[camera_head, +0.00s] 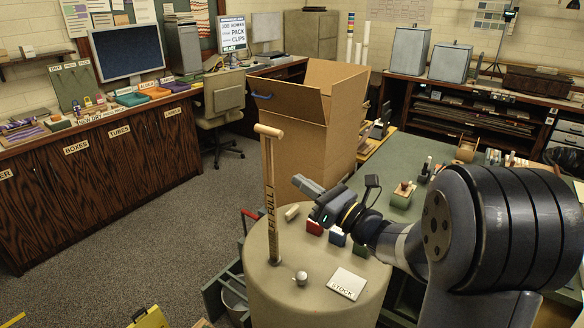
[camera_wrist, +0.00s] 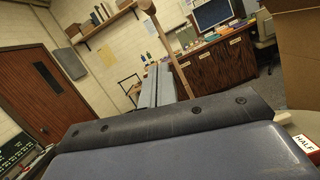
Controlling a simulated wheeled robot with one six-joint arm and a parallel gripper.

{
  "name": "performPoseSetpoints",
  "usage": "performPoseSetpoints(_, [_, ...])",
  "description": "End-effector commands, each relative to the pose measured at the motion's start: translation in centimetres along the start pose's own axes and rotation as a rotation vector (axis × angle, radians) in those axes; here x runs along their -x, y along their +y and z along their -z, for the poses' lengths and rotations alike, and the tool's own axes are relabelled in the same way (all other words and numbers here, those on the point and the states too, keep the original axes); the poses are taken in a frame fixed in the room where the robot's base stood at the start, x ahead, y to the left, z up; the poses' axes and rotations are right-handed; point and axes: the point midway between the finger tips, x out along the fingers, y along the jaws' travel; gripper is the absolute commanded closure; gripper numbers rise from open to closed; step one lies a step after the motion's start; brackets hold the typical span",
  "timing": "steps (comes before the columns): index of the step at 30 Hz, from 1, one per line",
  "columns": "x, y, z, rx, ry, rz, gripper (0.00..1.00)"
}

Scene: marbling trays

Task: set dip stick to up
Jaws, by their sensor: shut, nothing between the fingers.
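The dip stick (camera_head: 269,185) is a pale wooden rod with a crossbar handle on top and dark FULL lettering lower down. It stands upright out of the top of a round beige drum (camera_head: 262,300). In the wrist view the stick (camera_wrist: 173,48) shows tilted, just beyond the fingertips. My gripper (camera_head: 298,181) is shut and empty, to the right of the stick at about mid-height, pointing left and apart from it in the head view. In the wrist view its fingers (camera_wrist: 156,85) lie close together. The stick's lower end is hidden inside the drum.
On the drum top are a small wooden peg (camera_head: 291,212), a red block (camera_head: 314,228), a blue block (camera_head: 337,238), a silver knob (camera_head: 301,277) and a STOCK card (camera_head: 347,283). A tall cardboard box (camera_head: 310,130) stands behind. Floor (camera_head: 130,240) left of the drum is mostly clear.

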Motion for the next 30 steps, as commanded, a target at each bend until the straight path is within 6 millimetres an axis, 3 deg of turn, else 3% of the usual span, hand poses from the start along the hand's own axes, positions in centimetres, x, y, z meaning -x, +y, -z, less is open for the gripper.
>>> performPoseSetpoints(13, [-9.2, 0.3, -0.6, 0.001, 0.001, -0.004, 1.00])
performPoseSetpoints(15, [-9.2, 0.2, -2.0, 0.005, 0.000, -0.002, 1.00])
performPoseSetpoints(21, [-9.6, 0.2, -3.6, 0.002, 0.001, -0.001, 1.00])
performPoseSetpoints(30, [-9.6, 0.1, -3.9, 0.002, 0.001, -0.002, 1.00])
